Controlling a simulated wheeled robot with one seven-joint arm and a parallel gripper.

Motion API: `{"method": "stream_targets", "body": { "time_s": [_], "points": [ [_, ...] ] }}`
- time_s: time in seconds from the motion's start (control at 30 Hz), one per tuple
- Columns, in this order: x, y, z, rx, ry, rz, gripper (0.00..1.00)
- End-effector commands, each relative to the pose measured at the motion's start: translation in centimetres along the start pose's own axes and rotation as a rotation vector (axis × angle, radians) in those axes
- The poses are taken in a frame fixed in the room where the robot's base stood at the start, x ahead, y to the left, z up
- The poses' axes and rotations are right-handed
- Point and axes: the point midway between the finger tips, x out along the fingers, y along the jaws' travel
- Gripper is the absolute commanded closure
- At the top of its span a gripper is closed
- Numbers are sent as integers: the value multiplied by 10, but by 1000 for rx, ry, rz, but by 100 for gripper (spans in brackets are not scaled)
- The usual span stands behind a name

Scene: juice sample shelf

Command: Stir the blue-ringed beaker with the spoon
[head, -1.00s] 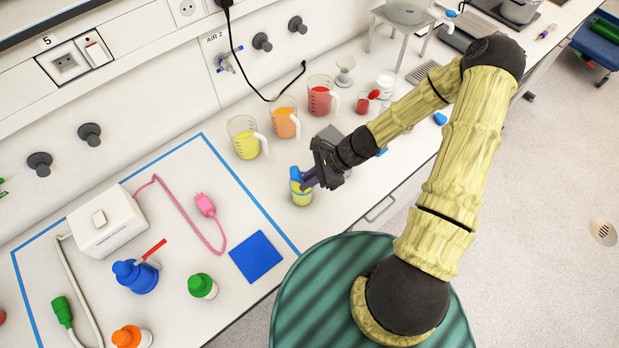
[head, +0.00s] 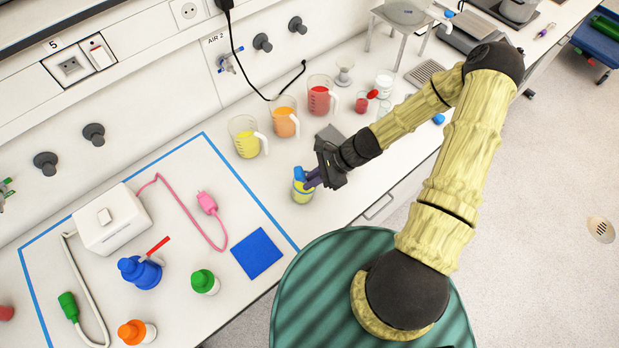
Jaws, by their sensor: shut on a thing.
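A small beaker (head: 302,196) with yellow contents stands on the bench near its front edge. Its ring is mostly hidden by my gripper. My gripper (head: 309,180) is at the beaker's mouth, coming from the right, and is shut on the spoon. A blue part that I take for the spoon (head: 300,171) shows just above the beaker's rim. The lower end of the spoon is hidden, so I cannot tell how deep it reaches.
Jugs with yellow (head: 246,142), orange (head: 285,122) and red (head: 320,98) liquid stand behind the beaker. A grey block (head: 328,134) is close to my wrist. Bench is clear just left of the beaker.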

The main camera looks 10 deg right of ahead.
Motion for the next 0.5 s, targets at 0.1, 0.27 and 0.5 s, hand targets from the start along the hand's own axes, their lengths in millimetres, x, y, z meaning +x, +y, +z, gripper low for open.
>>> {"method": "stream_targets", "body": {
  "time_s": [0.1,0.27,0.5],
  "points": [
    [0,0,-2,1,5,-1,100],
    [-8,0,6,1,4,-1,100],
    [-22,0,22,0,2,-1,100]
  ]
}}
